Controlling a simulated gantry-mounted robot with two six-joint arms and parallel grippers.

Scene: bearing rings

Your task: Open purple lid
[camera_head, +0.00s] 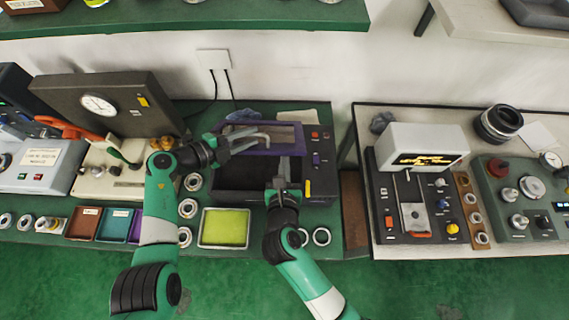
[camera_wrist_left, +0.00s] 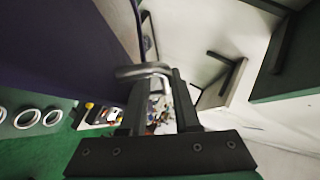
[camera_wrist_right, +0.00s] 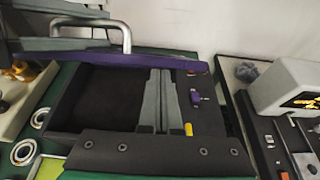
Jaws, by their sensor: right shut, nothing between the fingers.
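The purple lid (camera_head: 262,151) is tilted up at the back of the dark box (camera_head: 232,188), whose inside shows. It also shows at upper left in the left wrist view (camera_wrist_left: 70,45) and as a purple edge in the right wrist view (camera_wrist_right: 150,63). A silver bar handle (camera_wrist_right: 122,30) stands out from the lid. My left gripper (camera_head: 228,143) is at the handle with its fingers apart; the handle (camera_wrist_left: 145,70) crosses at its fingertips. Whether both fingers touch it is hard to tell. My right gripper (camera_head: 284,170) is shut and empty, over the box's right part.
A gauge panel (camera_head: 100,104) stands at left. A separate table with a control box (camera_head: 420,150) is at right, past a gap.

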